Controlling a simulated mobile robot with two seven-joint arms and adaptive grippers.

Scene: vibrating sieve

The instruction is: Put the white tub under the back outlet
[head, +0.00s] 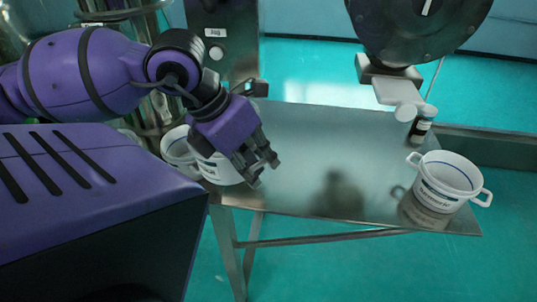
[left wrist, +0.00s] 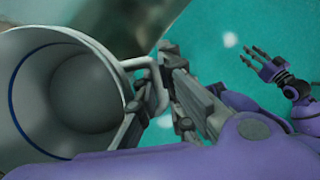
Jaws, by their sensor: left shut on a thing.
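A white tub (head: 220,172) with a blue line and a label is at the left end of the metal table, partly hidden by my left gripper (head: 262,165). White rim and wall also show just left of it; I cannot tell whether that is a second tub. In the left wrist view my left gripper (left wrist: 150,95) is shut on the handle of a white tub (left wrist: 70,85), which looks empty. A second white tub (head: 450,175) with two handles stands upright at the table's right end. My right gripper (left wrist: 262,62) shows in the left wrist view, its fingers spread.
A pale spout (head: 398,90) hangs below a dark round housing (head: 420,30) at the back right. The middle of the metal table (head: 310,140) is clear.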

